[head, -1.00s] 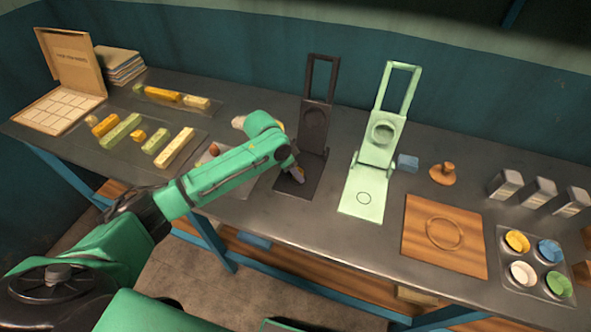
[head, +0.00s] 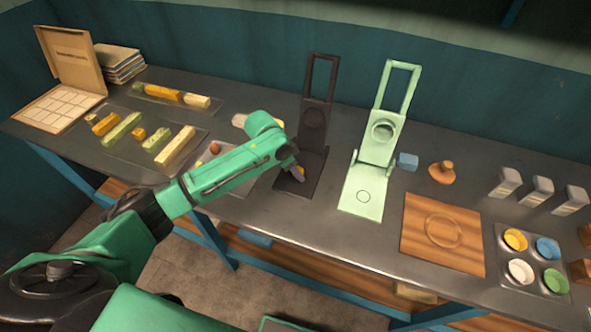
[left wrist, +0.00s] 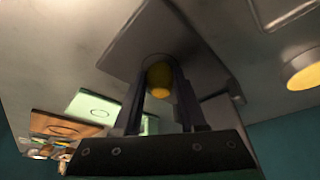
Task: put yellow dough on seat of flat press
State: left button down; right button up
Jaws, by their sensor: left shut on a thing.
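The black press (head: 313,118) stands open on the table, its lid raised at the back and its flat dark seat (head: 312,160) in front. My left gripper (head: 298,173) is low over this seat. In the left wrist view the gripper (left wrist: 158,74) is shut on a small yellow dough (left wrist: 158,82), held between its two fingers. The dark seat plate (left wrist: 150,35) shows just beyond the dough; I cannot tell if they touch. In the head view the fingers mostly hide the dough. My right gripper is not in view.
A light green press (head: 376,150) stands open just right of the black one. A wooden board (head: 440,250) and a tray of coloured cups (head: 503,270) lie farther right. A grey tray with a ball (head: 214,148) and several dough bars (head: 120,132) are at left.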

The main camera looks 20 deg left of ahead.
pick_arm(q)
jog(key=shift+f, duration=0.15)
dwell(0.3)
grip_release()
notch_tip(320, 180, up, 7)
jog(key=p, duration=0.8)
dwell(0.3)
dwell(0.4)
